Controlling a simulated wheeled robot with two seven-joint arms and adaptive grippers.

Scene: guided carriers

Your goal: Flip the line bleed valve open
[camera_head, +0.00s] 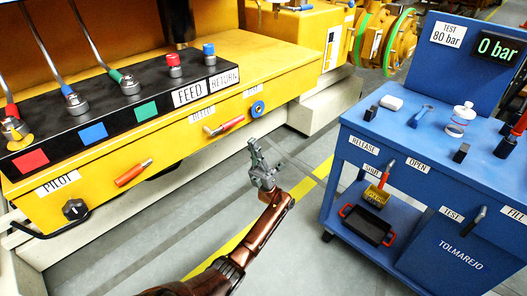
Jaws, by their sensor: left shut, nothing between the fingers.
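A red-handled lever (225,126) sits on the front face of the yellow bench, below a white label (202,114) that seems to read BLEED. Its handle points to the right and slightly up. My left gripper (254,147) is shut and empty, in front of the bench, to the right of and below this lever, apart from it in the picture. My right gripper is not in view.
The yellow bench (290,78) carries a black block (105,98) with hoses and FEED and RETURN labels. A blue round fitting (257,109) is right of the lever. A blue cart (345,145) stands right, with a display (497,48) reading 0 bar. Open floor lies between.

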